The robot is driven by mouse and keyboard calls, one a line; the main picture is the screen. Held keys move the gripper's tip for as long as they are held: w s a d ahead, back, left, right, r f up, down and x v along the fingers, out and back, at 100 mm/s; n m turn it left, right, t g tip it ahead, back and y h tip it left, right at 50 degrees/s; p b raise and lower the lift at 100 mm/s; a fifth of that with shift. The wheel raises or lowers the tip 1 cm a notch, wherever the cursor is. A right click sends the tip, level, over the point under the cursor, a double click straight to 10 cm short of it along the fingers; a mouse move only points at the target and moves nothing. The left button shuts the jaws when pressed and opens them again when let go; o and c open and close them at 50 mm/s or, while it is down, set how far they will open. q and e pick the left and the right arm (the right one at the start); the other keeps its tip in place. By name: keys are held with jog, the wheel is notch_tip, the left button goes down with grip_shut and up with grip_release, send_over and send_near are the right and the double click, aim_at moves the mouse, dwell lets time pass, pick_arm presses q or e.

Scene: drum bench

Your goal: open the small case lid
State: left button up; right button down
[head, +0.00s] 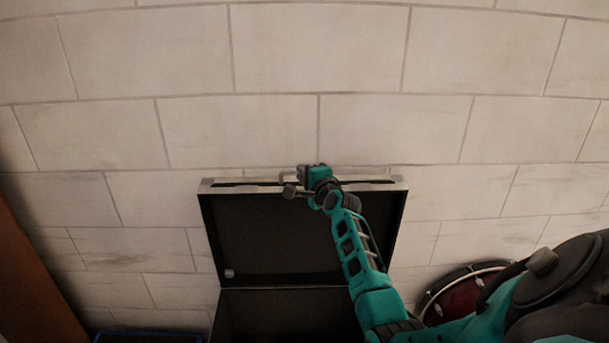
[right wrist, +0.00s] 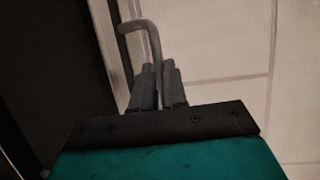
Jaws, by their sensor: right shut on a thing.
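The small case (head: 262,313) stands against the wall with its dark interior showing. Its lid (head: 275,235) is raised and stands up from the rear edge, with its silver rim at the top. My right gripper (head: 308,172) is at the middle of that rim, its arm passing in front of the lid's right part. In the right wrist view my right gripper (right wrist: 159,78) is shut on the grey bent handle (right wrist: 139,27), beside the dark lid (right wrist: 45,70). The lower part of the case is cut off by the frame. My left gripper is not in view.
A pale block wall (head: 300,130) rises behind the case. A red drum (head: 457,297) is to the right, partly behind my arm. A brown panel (head: 35,285) stands at the far left. A blue edge (head: 150,337) shows at the bottom left.

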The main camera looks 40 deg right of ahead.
jog(key=c, duration=1.2)
grip_release()
jog(key=shift+o, duration=0.2)
jog(key=shift+s+a, duration=0.1)
jog(key=shift+s, duration=0.05)
jog(key=p+v, duration=0.2)
jog(key=v, duration=1)
jog(key=shift+s, duration=0.3)
jog(key=shift+a, duration=0.1)
jog(key=s+a+f+n+g+y, duration=0.2)
jog(key=s+a+f+n+y, duration=0.25)
jog(key=a+f+n, duration=0.95)
jog(key=s+a+f+n+g+y, duration=0.1)
jog(key=s+a+f+n, duration=0.2)
jog(key=s+a+n, duration=0.2)
jog(key=s+a+f+n+g+y, duration=0.1)
jog(key=s+a+f+n+g, duration=0.1)
jog(key=s+a+f+n, duration=0.2)
jog(key=s+a+n, duration=0.1)
jog(key=s+a, duration=0.2)
jog(key=a, duration=0.3)
jog(key=shift+s+a+n+y, duration=0.2)
jog(key=shift+a+n+y, duration=0.05)
jog(key=shift+n+y, duration=0.15)
